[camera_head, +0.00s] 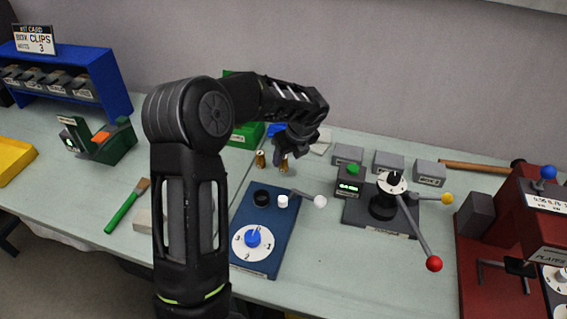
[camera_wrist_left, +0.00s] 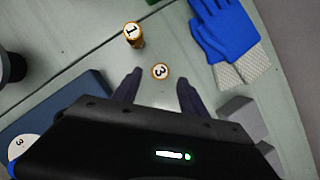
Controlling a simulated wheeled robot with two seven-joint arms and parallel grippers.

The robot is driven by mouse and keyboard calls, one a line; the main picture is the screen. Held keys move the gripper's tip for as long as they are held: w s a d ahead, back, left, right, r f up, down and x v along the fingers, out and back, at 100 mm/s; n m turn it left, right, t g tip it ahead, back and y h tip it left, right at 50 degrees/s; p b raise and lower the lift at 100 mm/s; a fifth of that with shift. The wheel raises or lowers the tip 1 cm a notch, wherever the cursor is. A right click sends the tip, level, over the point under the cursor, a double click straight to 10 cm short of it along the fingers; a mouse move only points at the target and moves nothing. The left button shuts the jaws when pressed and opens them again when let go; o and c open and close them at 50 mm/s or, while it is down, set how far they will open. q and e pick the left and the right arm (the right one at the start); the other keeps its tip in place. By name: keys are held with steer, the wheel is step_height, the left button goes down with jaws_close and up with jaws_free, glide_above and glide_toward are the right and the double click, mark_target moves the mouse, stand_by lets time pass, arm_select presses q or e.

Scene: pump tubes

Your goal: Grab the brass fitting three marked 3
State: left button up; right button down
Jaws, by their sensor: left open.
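The brass fitting marked 3 (camera_wrist_left: 160,72) stands on the table in the left wrist view, its numbered top facing the camera. It also shows in the head view (camera_head: 284,167), partly hidden below the gripper. My left gripper (camera_wrist_left: 155,88) is open, with its fingertips on either side of the fitting in the picture; I cannot tell whether they are level with it. In the head view the left gripper (camera_head: 289,158) hangs above the fitting. The brass fitting marked 1 (camera_wrist_left: 134,33) stands beside it, and also shows in the head view (camera_head: 260,160). My right gripper is not seen.
A blue base with a dial (camera_head: 246,262) lies in front of the fittings. Blue gloves (camera_wrist_left: 222,28) lie behind them. Grey blocks (camera_head: 348,154) and a lever device (camera_head: 384,207) stand to the right. A green-handled brush (camera_head: 122,211) lies at left.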

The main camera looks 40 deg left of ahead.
mark_target(285, 159)
arm_select(q)
steer(key=p+x, duration=0.1)
steer(key=x, duration=0.3)
steer(key=shift+a+f, duration=0.3)
steer(key=shift+c, duration=0.2)
jaws_close()
stand_by(0.5)
